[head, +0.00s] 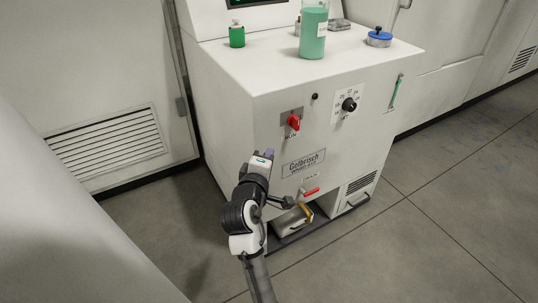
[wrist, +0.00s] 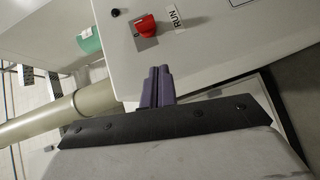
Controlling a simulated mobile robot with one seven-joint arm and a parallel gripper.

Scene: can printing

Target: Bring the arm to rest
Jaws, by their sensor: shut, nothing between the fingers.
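My arm (head: 242,215) reaches up in front of a white machine (head: 225,85) in the head view. My gripper (head: 268,154) is at its upper end, in front of the machine's front face, below and left of the red switch (head: 293,122). In the wrist view the purple fingers of my gripper (wrist: 157,75) are together, with nothing between them. They point toward the machine front, where the red switch (wrist: 147,27) and a RUN label (wrist: 174,17) show beyond the fingertips. Any contact with the machine cannot be made out.
On the machine top stand a green bottle (head: 237,36), a jar of green liquid (head: 312,35) and a blue-lidded dish (head: 379,37). Low on the front are a red drain handle (head: 311,192) and an open bay with a container (head: 293,219). Floor (head: 440,225) to the right is clear.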

